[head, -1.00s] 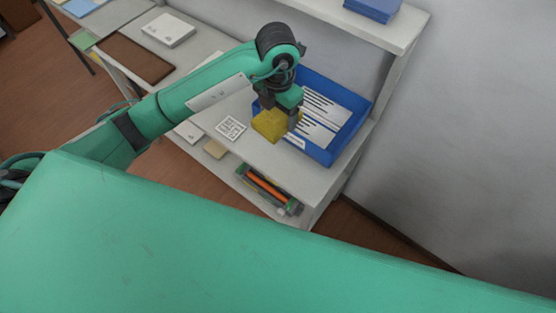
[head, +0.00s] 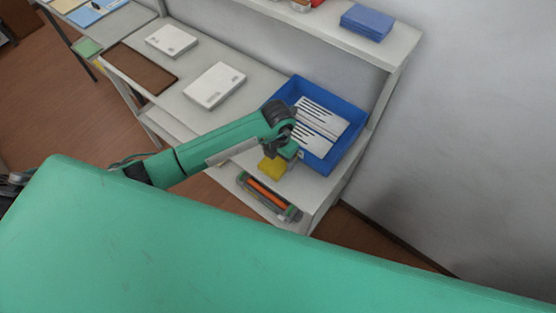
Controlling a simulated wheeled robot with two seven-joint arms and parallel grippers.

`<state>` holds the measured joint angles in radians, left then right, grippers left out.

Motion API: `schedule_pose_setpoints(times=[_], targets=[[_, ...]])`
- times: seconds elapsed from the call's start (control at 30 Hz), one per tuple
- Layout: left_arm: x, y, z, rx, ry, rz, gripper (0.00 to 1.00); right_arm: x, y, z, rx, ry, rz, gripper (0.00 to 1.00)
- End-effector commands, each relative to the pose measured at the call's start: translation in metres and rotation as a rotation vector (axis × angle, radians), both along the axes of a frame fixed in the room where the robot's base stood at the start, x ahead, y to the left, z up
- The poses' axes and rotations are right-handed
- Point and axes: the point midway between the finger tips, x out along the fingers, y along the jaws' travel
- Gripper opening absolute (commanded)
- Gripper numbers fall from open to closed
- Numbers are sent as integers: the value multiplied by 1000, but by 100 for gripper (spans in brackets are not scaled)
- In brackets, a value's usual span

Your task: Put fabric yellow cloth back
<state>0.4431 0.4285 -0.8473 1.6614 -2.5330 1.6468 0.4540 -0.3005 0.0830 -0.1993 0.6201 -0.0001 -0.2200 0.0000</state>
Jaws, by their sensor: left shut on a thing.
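The yellow cloth (head: 271,167) is a small folded block in the middle of the head view. My left gripper (head: 281,157) is shut on it from above, and the wrist hides part of the grip. The cloth appears just in front of the near side of the blue tray and near the orange and grey cartridge. I cannot tell whether it touches a surface. My right gripper is not in view.
The blue tray (head: 357,134) with white striped cards stands at the shelf's right end. The cartridge (head: 268,192) lies lower, near the front edge. White boxes (head: 215,86) and a brown mat (head: 138,68) lie left. Blue cloths (head: 367,21) are stacked on the upper shelf.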

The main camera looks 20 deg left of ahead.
Motion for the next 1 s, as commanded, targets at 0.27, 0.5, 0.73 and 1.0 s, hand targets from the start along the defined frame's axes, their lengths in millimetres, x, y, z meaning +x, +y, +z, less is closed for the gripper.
schedule_pose_setpoints(times=[0.27,0.5,0.73,1.0], targets=[[-1,0,-34,0,2,0,54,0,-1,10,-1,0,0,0],[-1,0,-37,0,1,-1,54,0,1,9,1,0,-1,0],[0,0,-39,1,1,0,85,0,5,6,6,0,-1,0],[-1,0,-39,0,1,0,94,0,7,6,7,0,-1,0]])
